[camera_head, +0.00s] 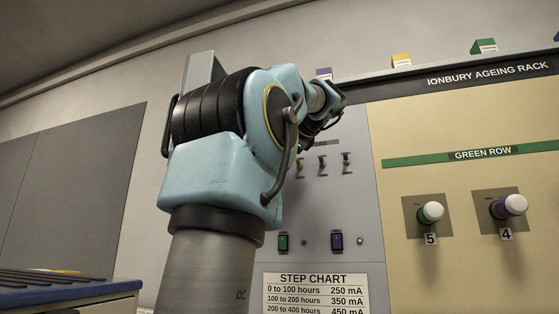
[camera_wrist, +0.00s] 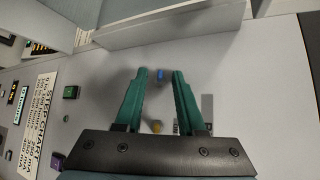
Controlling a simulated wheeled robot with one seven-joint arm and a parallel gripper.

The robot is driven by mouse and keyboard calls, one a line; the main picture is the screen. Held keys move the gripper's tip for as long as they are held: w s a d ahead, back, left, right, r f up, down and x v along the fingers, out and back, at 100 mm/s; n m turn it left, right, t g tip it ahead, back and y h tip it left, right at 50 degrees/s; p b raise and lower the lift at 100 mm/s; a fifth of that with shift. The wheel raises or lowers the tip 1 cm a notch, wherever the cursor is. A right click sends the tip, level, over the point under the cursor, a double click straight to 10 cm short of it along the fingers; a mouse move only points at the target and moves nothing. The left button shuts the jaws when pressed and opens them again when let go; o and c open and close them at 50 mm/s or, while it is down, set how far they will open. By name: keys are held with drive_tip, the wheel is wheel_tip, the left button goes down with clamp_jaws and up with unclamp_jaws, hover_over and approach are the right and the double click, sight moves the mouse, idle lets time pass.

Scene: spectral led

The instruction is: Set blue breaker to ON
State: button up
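In the wrist view, the small blue breaker lever (camera_wrist: 161,76) sits on the grey panel between the two teal fingertips of my gripper (camera_wrist: 160,72). The gripper is open, with a gap on each side of the lever. I cannot tell how deep the fingers reach around it. A yellow lever (camera_wrist: 156,127) shows between the finger bases. In the head view, my arm covers the part of the panel where the blue breaker would be, and my fingers cannot be made out. The lever's ON or OFF position is not readable.
Green (camera_head: 322,162) and purple (camera_head: 346,160) levers stand in a row on the panel. Below are a green button (camera_head: 283,242), a purple button (camera_head: 336,241) and the step chart (camera_head: 313,292). Knobs (camera_head: 431,212) protrude at right. A blue-topped bench (camera_head: 70,292) is at left.

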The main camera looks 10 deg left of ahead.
drive_tip(key=b+v, duration=0.1)
drive_tip(key=v, duration=0.9)
drive_tip(key=shift+s+d+b, duration=0.2)
drive_tip(key=shift+s+b, duration=0.15)
drive_tip(key=shift+b, duration=0.05)
drive_tip(key=shift+r, duration=0.1)
